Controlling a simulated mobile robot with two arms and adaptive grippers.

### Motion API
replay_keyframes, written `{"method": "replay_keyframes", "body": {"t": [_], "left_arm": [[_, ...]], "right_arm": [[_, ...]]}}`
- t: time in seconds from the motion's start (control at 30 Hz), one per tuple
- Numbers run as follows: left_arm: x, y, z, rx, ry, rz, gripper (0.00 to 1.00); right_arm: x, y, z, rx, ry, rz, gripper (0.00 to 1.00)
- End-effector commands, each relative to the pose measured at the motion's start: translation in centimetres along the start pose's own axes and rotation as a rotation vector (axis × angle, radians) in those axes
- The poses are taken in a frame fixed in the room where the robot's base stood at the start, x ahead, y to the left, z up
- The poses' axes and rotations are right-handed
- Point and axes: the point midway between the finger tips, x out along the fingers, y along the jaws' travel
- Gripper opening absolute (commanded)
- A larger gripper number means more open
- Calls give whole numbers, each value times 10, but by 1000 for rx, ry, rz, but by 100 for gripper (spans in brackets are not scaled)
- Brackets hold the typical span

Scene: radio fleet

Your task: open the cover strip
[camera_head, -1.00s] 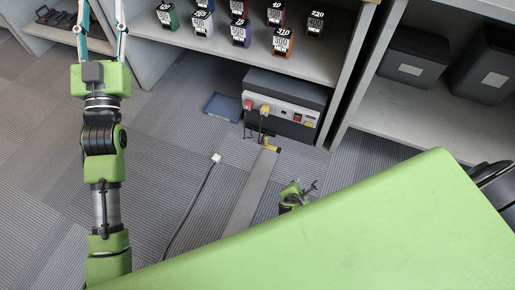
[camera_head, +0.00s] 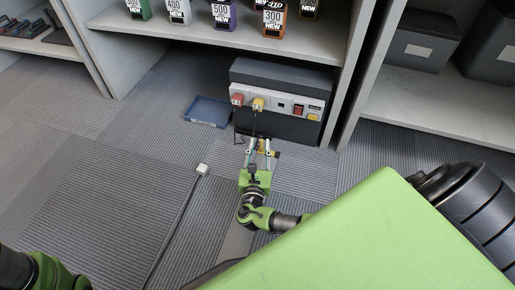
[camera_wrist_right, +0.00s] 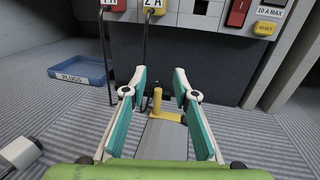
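The cover strip (camera_head: 235,243) is a long grey floor strip running toward the power box. Its far end carries a yellow upright handle and bracket, which also shows in the right wrist view as the handle (camera_wrist_right: 157,101) on the strip (camera_wrist_right: 163,140). My right gripper (camera_head: 260,143) is open over this end. In the right wrist view its two fingers (camera_wrist_right: 158,88) stand wide on either side of the handle, with a gap on both sides. My right arm hides part of the strip. My left gripper is out of view; only part of my left arm shows at lower left.
The power box (camera_head: 280,100) with red and yellow plugs stands just beyond the strip, below a shelf (camera_head: 200,30) of boxes. A blue tray (camera_head: 207,111) marked plugs lies to its left.

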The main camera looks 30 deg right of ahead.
Motion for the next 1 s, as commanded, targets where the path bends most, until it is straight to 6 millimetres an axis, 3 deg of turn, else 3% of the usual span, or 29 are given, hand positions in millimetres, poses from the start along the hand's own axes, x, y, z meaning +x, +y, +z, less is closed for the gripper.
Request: {"method": "replay_keyframes", "body": {"t": [0.57, 0.8, 1.0], "left_arm": [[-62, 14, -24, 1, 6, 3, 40], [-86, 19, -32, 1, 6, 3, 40], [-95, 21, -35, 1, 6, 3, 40]], "right_arm": [[0, 0, -86, 1, 3, 0, 27], [49, -1, -83, 3, 0, -1, 27], [70, -1, -80, 1, 2, -1, 27]]}}
